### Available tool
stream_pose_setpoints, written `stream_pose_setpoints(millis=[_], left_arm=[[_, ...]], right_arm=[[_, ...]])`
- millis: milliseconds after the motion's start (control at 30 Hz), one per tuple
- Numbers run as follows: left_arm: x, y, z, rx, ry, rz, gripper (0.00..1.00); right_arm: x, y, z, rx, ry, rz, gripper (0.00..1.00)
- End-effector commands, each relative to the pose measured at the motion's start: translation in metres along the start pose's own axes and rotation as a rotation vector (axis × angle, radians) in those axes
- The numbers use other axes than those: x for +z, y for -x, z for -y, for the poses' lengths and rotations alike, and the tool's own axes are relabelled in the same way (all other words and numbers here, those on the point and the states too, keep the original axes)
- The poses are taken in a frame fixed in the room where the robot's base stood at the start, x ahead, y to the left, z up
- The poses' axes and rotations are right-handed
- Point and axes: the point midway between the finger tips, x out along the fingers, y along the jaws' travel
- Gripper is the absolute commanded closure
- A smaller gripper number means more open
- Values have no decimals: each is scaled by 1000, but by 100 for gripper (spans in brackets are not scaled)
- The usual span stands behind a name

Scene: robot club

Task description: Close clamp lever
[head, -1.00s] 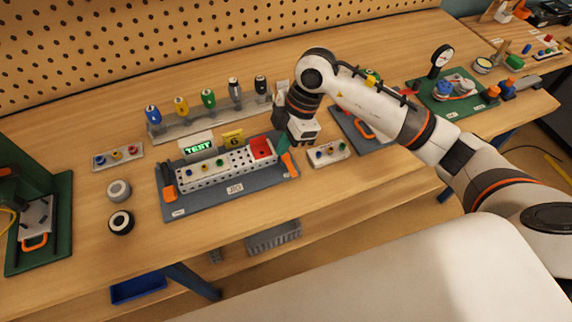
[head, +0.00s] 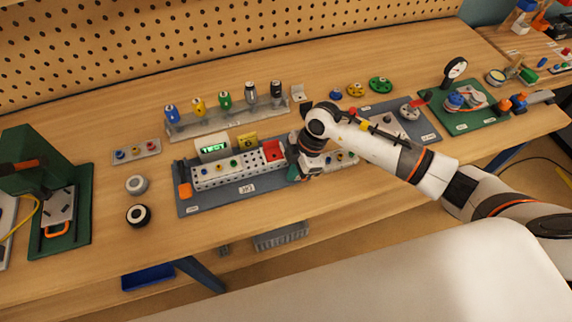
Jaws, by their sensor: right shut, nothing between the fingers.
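A grey jig plate (head: 210,203) on the bench carries a perforated white block (head: 207,181) with coloured knobs and a red block (head: 273,151) at its right end. An orange clamp lever (head: 185,190) stands at the jig's left end. My right gripper (head: 301,173) is shut and low at the jig's right end. It and its wrist hide the right clamp's orange lever; only a little green (head: 292,173) shows beside the fingers. I cannot tell whether the fingers touch the lever. My left gripper is out of view.
A rack of screwdrivers (head: 190,130) stands behind the jig, with a lit TEST display (head: 212,148) in front. A small knob tray (head: 345,159) is just right of my gripper, partly under my arm. Two round rolls (head: 137,215) lie left. The bench front is clear.

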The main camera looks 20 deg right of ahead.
Motion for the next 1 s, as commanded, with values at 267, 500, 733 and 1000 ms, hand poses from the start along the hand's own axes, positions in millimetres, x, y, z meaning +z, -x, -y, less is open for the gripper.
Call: stream_pose_setpoints(millis=[267,500,733,1000], left_arm=[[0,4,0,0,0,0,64],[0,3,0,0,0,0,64],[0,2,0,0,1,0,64],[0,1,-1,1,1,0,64]], right_arm=[[-8,3,0,-1,0,2,100],[-8,3,0,0,1,2,100],[-10,3,0,14,39,0,100],[-12,4,-1,26,77,1,100]])
